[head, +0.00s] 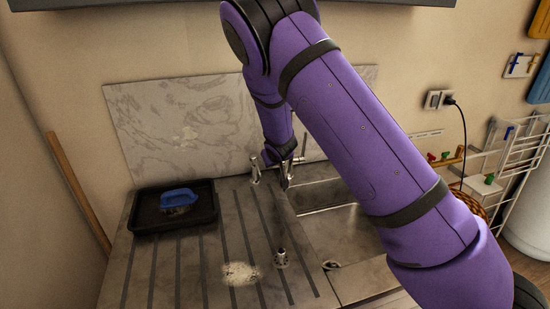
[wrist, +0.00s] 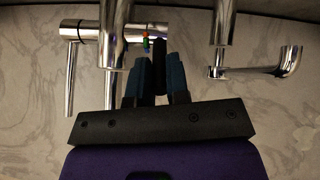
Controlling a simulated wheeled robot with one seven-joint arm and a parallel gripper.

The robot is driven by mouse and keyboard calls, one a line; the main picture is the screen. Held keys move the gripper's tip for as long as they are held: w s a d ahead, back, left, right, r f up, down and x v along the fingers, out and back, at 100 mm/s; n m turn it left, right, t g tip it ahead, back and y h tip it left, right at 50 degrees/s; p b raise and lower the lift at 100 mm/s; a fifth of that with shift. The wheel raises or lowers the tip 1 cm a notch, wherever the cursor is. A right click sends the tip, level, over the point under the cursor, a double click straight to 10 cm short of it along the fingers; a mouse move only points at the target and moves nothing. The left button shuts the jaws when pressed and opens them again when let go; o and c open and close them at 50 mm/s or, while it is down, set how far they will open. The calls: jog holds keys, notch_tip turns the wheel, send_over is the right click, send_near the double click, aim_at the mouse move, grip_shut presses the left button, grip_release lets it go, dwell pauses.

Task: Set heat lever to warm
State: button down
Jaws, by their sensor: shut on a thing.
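In the wrist view, a chrome mixer tap (wrist: 85,31) has a horizontal body with a small red, green and blue marking (wrist: 146,41) at its right end. A dark upright piece (wrist: 160,68), which looks like the heat lever, stands beside that marking. My gripper (wrist: 160,72) has its blue-grey fingers on either side of this piece and is shut on it. The lever's root and exact angle are hard to make out. In the head view, my gripper (head: 282,152) is at the tap behind the sink, small and partly hidden by my arm.
A second chrome fitting (wrist: 223,25) with a side handle (wrist: 288,62) is right of the gripper in the wrist view. The head view shows a sink basin (head: 340,235), a ribbed drainboard (head: 190,270), a black tray (head: 146,220) holding a blue-topped item (head: 179,197), and a marble backsplash (head: 170,125).

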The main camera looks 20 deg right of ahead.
jog(key=shift+s+f+t, duration=0.3)
jog(key=shift+t, duration=0.3)
dwell(0.3)
jog(key=c, duration=1.1)
grip_release()
jog(key=shift+f, duration=0.1)
jog(key=v, duration=1.1)
jog(key=shift+f, duration=0.15)
jog(key=shift+s, duration=0.1)
